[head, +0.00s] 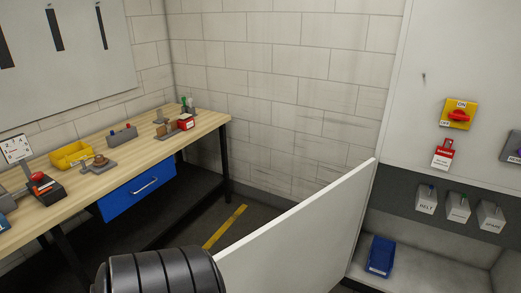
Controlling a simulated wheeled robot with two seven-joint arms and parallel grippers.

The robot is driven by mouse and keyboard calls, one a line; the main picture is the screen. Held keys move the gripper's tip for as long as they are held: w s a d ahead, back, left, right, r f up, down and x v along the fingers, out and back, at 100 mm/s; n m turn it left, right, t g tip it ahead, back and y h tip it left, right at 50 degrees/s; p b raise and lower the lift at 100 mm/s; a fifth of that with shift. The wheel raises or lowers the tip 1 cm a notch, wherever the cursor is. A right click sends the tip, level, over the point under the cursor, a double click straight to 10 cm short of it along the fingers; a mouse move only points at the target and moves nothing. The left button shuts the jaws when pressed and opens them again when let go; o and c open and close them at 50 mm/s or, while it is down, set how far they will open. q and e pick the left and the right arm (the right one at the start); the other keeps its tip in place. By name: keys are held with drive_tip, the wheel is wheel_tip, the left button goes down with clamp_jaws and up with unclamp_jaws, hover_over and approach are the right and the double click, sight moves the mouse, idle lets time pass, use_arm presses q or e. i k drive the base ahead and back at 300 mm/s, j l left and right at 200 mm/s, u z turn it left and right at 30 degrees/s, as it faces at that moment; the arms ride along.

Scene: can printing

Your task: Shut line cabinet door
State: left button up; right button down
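The line cabinet (405,110) stands at the right. Its white door (305,235) stands open, swung out from the cabinet's left edge toward the bottom of the view. The lower part of the door is cut off by the frame. A black ribbed part of my own arm is at the bottom, close to the door's near end; I cannot tell whether it touches the door. Neither of my grippers shows. Inside the open cabinet, a blue bin (381,257) sits on the floor of the lower recess.
A yellow isolator with a red knob (457,114) and a red-and-white tag (443,155) are on the cabinet. Grey switch boxes (458,207) sit below. A wooden workbench (140,147) with a blue drawer (138,190) is at left. Floor between bench and door is clear, with a yellow stripe (225,227).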

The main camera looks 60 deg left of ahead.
sight(307, 249)
drive_tip(key=k+j+z, duration=0.1)
drive_tip(key=k+j, duration=0.25)
drive_tip(key=j, duration=0.25)
drive_tip(key=k+j+z, duration=0.1)
drive_tip(key=k+j, duration=0.3)
drive_tip(key=j, duration=0.2)
drive_tip(key=k+j+z, duration=0.1)
drive_tip(key=k+j, duration=0.3)
drive_tip(key=j, duration=1.2)
drive_tip(key=j+z, duration=0.15)
drive_tip(key=j, duration=0.9)
